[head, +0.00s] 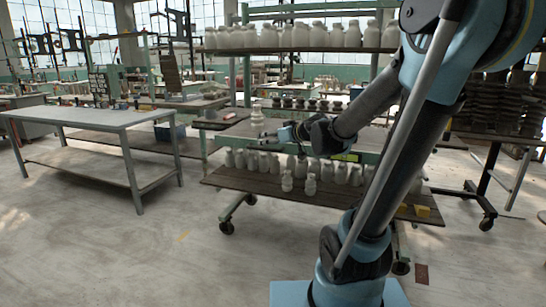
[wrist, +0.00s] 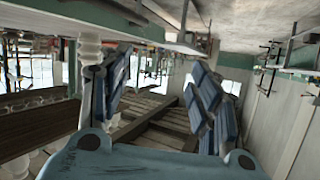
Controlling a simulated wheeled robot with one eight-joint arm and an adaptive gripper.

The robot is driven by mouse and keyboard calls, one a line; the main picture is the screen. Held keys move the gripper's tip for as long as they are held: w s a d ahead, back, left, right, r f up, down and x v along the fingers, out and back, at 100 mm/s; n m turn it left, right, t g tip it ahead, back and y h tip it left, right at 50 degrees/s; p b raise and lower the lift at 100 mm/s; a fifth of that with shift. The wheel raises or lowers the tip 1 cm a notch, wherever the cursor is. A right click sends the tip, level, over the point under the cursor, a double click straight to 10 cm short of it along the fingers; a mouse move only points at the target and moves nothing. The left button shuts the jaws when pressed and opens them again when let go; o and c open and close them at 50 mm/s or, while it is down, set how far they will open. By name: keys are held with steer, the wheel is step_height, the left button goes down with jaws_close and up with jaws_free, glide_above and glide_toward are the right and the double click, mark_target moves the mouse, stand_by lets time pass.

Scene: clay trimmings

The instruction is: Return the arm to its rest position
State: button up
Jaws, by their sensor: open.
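My arm rises at the right of the head view and bends over the wheeled rack. My gripper (head: 270,133) hangs out over the rack's middle level and points left. In the wrist view my gripper (wrist: 162,92) shows two blue-padded fingers spread wide apart with nothing between them. A pale, stacked-looking clay piece (head: 257,115) stands just left of the gripper in the head view. A pale upright form (wrist: 90,55) shows beside the left finger in the wrist view. I cannot tell if it touches the finger.
The wheeled rack's lower wooden shelf (head: 225,180) holds several pale bottles (head: 287,181) and a yellow block (head: 422,211). More pale jars (head: 300,36) line the top shelf. A grey worktable (head: 95,116) stands at left. The concrete floor (head: 130,250) in front is clear.

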steer(key=s+d+f+m+g+h, duration=0.2)
steer(key=s+d+f, duration=0.4)
steer(key=s, duration=0.3)
steer(key=s+d+f+m+g+h, duration=0.2)
steer(key=s+d+f, duration=0.4)
steer(key=s, duration=0.4)
steer(key=s+d+f+m+g+h, duration=0.3)
steer(key=s+d+f+g+h, duration=0.1)
steer(key=s+d, duration=0.4)
step_height(320, 180, down, 3)
steer(key=shift+s+r+h, duration=0.2)
steer(key=shift+s+h, duration=0.5)
steer(key=shift+h, duration=0.1)
steer(key=shift+w+f, duration=0.2)
steer(key=shift+w, duration=0.25)
steer(key=shift+c, duration=0.4)
